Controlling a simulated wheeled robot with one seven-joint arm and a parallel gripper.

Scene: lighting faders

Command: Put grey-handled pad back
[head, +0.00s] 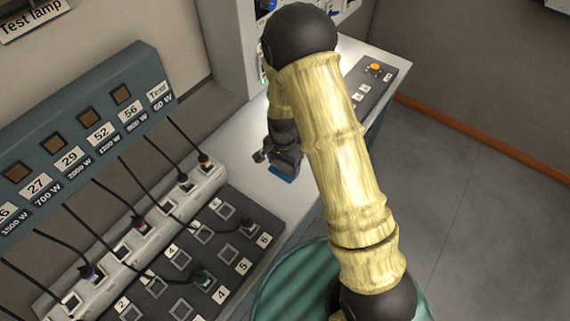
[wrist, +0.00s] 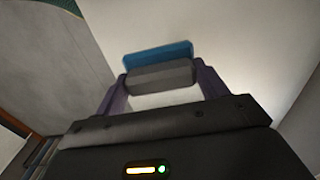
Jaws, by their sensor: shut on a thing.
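My gripper (head: 281,160) is shut on the grey-handled pad (wrist: 158,55). In the wrist view the grey handle (wrist: 160,77) lies crosswise between my two purple fingers, with the blue pad body beyond it. In the head view a small blue part of the pad (head: 284,172) shows below the gripper, over the pale worktop (head: 262,198). I cannot tell whether the pad touches the worktop. My arm hides part of the worktop behind it.
A dark numbered socket panel (head: 214,261) and a pale strip with plugs and cables (head: 160,215) lie to the left, below a teal labelled board (head: 80,140). A small panel with an orange knob (head: 376,68) is at the right. Bare worktop lies around the gripper.

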